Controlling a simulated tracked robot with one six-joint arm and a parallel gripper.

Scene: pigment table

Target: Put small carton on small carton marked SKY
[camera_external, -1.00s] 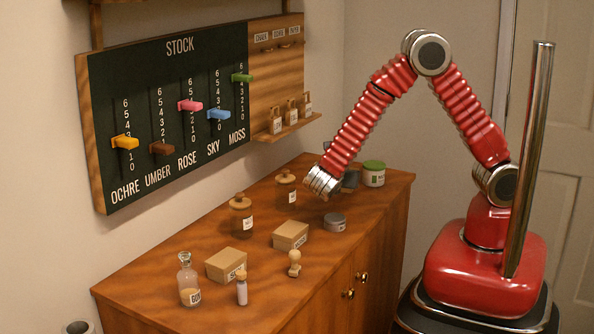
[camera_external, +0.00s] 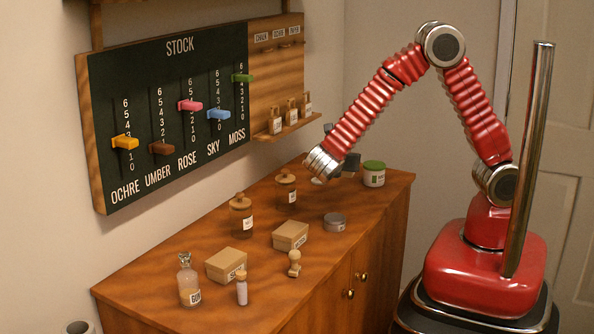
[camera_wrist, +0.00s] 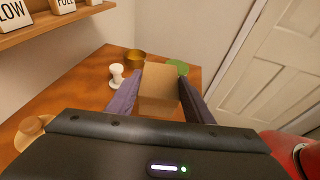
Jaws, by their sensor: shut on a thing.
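A plain tan small carton (camera_wrist: 158,85) is between the two dark fingers of my gripper (camera_wrist: 158,92) in the wrist view. My gripper (camera_external: 340,150) is shut on it, above the far end of the cabinet top; the wrist hides the carton in the external view. Two other small cartons stand on the cabinet top in the external view. The nearer carton (camera_external: 227,262) has a front label that seems to begin with S. The other carton (camera_external: 290,233) stands behind it to the right, with a label I cannot read surely.
Two corked jars (camera_external: 241,217) (camera_external: 286,190) stand behind the cartons. A wooden stamp (camera_external: 294,264), a grey tin (camera_external: 335,222), a glass bottle (camera_external: 188,283) and a small vial (camera_external: 241,289) stand nearby. A green-lidded jar (camera_external: 374,174) is at the far right. The stock board (camera_external: 170,110) hangs on the wall.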

